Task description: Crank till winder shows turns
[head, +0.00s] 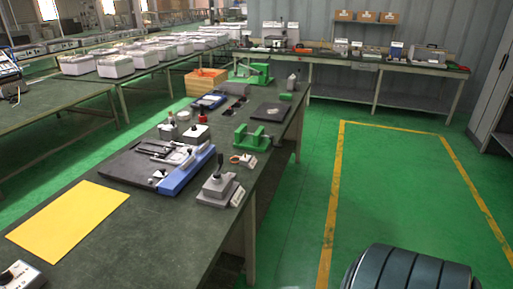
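No gripper of mine shows in the head view. I cannot tell for certain which device is the winder, and no turns reading is legible. A green bracket-like device (259,137) with two uprights stands on the long dark green bench. A grey box with an upright black-knobbed lever (218,187) stands nearer, at the bench's right edge. A blue and grey device (186,168) lies beside it on a dark board. A larger green device (251,73) stands at the far end.
A yellow sheet (68,216) lies on the near part of the long bench (150,235). An orange stack (205,80) is at the far left. Green floor (310,185) with yellow lines lies open to the right. A back bench (410,68) carries several devices.

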